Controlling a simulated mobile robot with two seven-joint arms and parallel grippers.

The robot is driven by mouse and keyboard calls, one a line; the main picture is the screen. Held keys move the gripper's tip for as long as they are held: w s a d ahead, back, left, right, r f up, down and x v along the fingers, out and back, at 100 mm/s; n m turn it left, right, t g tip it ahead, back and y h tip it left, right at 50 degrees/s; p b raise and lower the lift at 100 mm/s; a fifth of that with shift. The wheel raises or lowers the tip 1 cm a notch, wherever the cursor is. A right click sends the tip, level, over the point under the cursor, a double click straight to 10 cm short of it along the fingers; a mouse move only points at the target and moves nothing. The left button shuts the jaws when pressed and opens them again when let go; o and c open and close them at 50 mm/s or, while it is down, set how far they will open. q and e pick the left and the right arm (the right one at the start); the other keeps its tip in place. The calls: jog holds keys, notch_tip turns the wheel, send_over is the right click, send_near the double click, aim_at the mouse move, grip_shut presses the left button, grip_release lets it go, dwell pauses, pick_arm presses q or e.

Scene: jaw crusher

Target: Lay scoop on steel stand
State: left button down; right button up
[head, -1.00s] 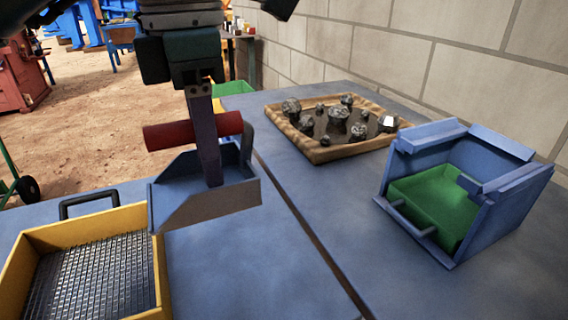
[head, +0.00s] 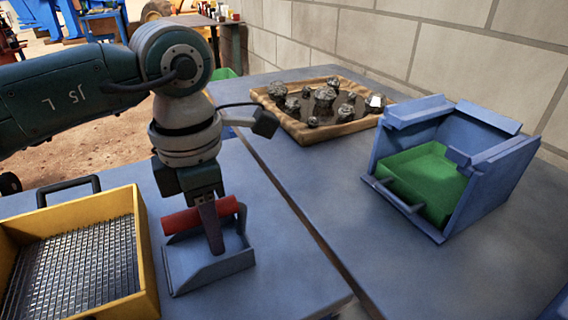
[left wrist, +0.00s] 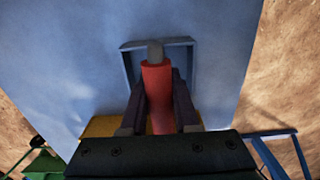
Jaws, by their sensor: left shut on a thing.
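The scoop (head: 208,267) is a blue-grey open pan with a red handle (head: 182,219). My left gripper (head: 212,232) points down, shut on the red handle. The pan is low over the blue table, between the yellow sieve tray and the table's seam; I cannot tell whether it touches the tabletop. In the left wrist view the red handle (left wrist: 157,95) lies between the two dark fingers of my left gripper (left wrist: 159,85), with the pan's rim (left wrist: 130,62) beyond. I cannot pick out a steel stand for certain. My right gripper is out of view.
A yellow-framed sieve (head: 146,262) stands left of the scoop. A wooden tray (head: 318,131) of dark rocks lies at the back by the block wall. A blue frame (head: 492,183) holding a green tray (head: 425,176) stands at the right. The table's middle (head: 300,195) is clear.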

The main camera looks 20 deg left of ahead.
pick_arm(q)
jog(key=shift+f, duration=0.15)
jog(key=c, duration=0.7)
grip_release()
jog(key=shift+o, duration=0.2)
jog(key=shift+r, duration=0.55)
notch_tip(320, 180, up, 11)
jog(key=shift+r+p, duration=0.15)
jog(key=shift+p, duration=0.7)
